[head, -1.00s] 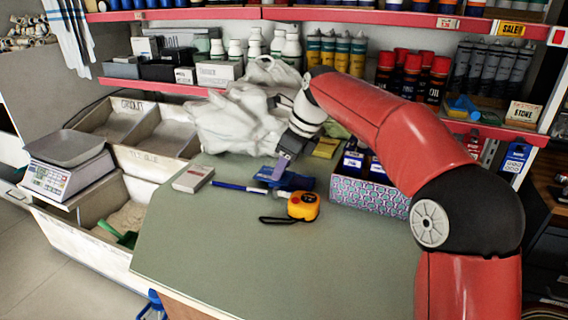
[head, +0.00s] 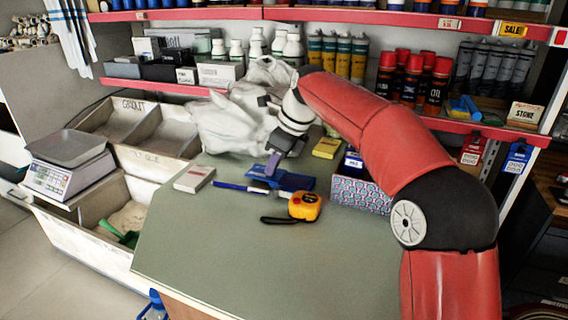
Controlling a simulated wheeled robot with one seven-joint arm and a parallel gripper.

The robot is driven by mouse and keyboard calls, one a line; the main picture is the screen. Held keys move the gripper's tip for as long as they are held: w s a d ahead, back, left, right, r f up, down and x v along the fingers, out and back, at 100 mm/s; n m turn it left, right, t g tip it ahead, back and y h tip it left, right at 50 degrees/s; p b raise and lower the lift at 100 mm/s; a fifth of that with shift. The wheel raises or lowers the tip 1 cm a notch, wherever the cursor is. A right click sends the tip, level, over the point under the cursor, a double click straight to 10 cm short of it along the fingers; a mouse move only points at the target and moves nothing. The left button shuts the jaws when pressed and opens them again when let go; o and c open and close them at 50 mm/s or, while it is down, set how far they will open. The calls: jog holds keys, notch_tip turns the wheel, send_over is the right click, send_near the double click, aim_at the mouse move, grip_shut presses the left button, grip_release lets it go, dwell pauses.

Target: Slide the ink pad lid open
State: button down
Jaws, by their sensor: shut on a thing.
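The blue ink pad (head: 296,182) lies on the green-grey counter in the head view, behind the tape measure. My gripper (head: 272,166) points down at its left part, with the fingertips at the blue lid. The gripper is shut on the lid. The fingers and wrist cover part of the lid, so how far it stands open is hard to tell.
An orange tape measure (head: 305,206) with a black strap lies just in front of the pad. A blue marker (head: 238,187) and a white box (head: 194,179) lie to the left. A yellow box (head: 326,148) and a patterned box (head: 358,194) stand right. The front counter is clear.

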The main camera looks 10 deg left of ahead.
jog(key=shift+a, duration=0.3)
jog(key=c, duration=1.2)
grip_release()
jog(key=shift+c, duration=0.2)
jog(key=shift+d, duration=0.1)
jog(key=v, duration=0.7)
jog(key=shift+r, duration=0.4)
jog(key=shift+s+d, duration=0.1)
